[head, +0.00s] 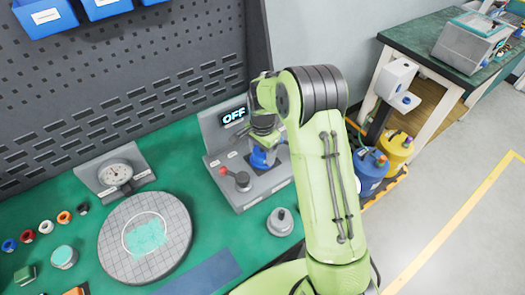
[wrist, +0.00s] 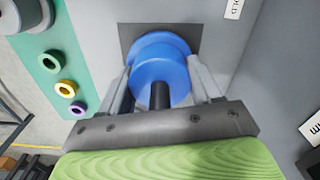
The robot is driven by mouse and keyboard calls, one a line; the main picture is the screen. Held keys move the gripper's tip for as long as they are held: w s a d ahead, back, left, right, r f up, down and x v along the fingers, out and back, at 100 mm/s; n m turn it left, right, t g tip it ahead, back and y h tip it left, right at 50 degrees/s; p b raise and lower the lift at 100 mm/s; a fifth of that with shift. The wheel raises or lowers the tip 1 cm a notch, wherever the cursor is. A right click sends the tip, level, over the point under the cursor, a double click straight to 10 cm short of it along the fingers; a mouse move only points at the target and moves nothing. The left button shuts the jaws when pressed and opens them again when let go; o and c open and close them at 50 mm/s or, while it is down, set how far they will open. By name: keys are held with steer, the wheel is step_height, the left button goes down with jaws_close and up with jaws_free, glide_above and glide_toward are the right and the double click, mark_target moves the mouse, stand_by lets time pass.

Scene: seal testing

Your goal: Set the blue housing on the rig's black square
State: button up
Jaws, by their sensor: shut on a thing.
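The blue housing (wrist: 160,60) is a round stepped blue part with a dark stem on its near side. In the head view the blue housing (head: 262,158) is at the rig, partly hidden by my gripper (head: 264,146). In the wrist view my gripper (wrist: 164,76) has one finger on each side of the housing and is shut on it. The rig's black square (wrist: 129,34) shows behind the housing, which covers most of it. I cannot tell whether the housing touches the square. The grey rig (head: 215,133) has a display reading OFF.
A round gridded plate (head: 112,258), a dial gauge (head: 117,174) and several coloured rings lie to the left on the green bench. A grey weight-like part (head: 280,222) stands in front of the rig.

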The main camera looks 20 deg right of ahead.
steer(key=o, duration=1.6)
steer(key=shift+o, duration=0.2)
step_height(320, 180, up, 9)
steer(key=p, duration=0.6)
steer(key=shift+r+p, duration=0.15)
steer(key=shift+p, duration=0.25)
steer(key=shift+f, duration=0.2)
steer(key=shift+r, duration=0.15)
